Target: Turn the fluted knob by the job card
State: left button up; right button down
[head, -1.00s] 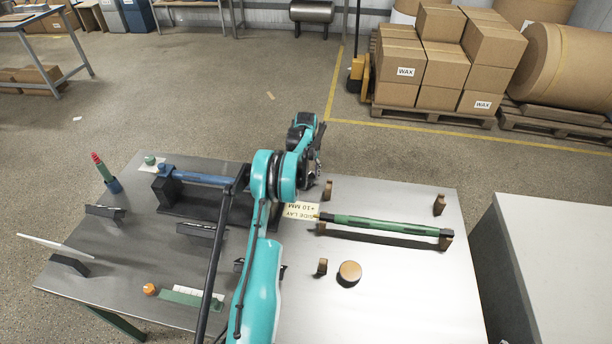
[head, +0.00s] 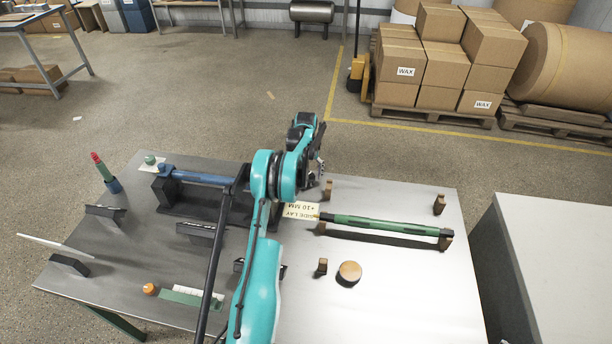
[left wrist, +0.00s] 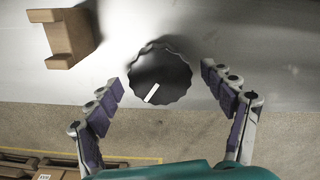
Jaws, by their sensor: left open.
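The fluted knob (left wrist: 160,76) is black with a scalloped rim and a white pointer mark, which slants toward the lower left in the left wrist view. My left gripper (left wrist: 164,86) is open, with one finger on each side of the knob and a visible gap to it on both sides. In the head view my left gripper (head: 316,170) is over the table's far edge, and I cannot make out the knob behind my arm. The job card (head: 300,210), reading "SIDE LAY +10 MM", lies beside my arm, partly covered. My right gripper is not in view.
A green roller (head: 385,225) rests on wooden brackets right of the card. A wooden bracket (left wrist: 70,36) stands near the knob. A blue roller (head: 205,178) and black stands are on the left. A round wooden disc (head: 349,272) lies on the table (head: 400,300), whose front right is clear.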

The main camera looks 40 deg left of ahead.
aim_at(307, 177)
pick_arm(q)
notch_tip(307, 177, up, 12)
dwell(0.5)
dwell(0.4)
jog(key=s+d+r+m+t, duration=0.1)
jog(key=s+d+r+m, duration=0.15)
jog(key=d+r, duration=0.4)
jog(key=s+d+r+m+t+y, duration=0.1)
jog(key=s+d+r, duration=0.3)
jog(key=d, duration=0.5)
jog(key=s+d+r+m+t, duration=0.1)
jog(key=s+d+r, duration=0.35)
jog(key=d, duration=0.25)
jog(key=s+d+f+m+t, duration=0.2)
jog(key=s+d, duration=0.5)
jog(key=s, duration=0.1)
jog(key=s+d+f+m+t+h, duration=0.1)
jog(key=s+d+f+m+t, duration=0.1)
jog(key=s+d, duration=0.4)
jog(key=s+f, duration=0.1)
jog(key=s, duration=0.2)
jog(key=shift+s+d, duration=0.3)
jog(key=shift+d, duration=0.05)
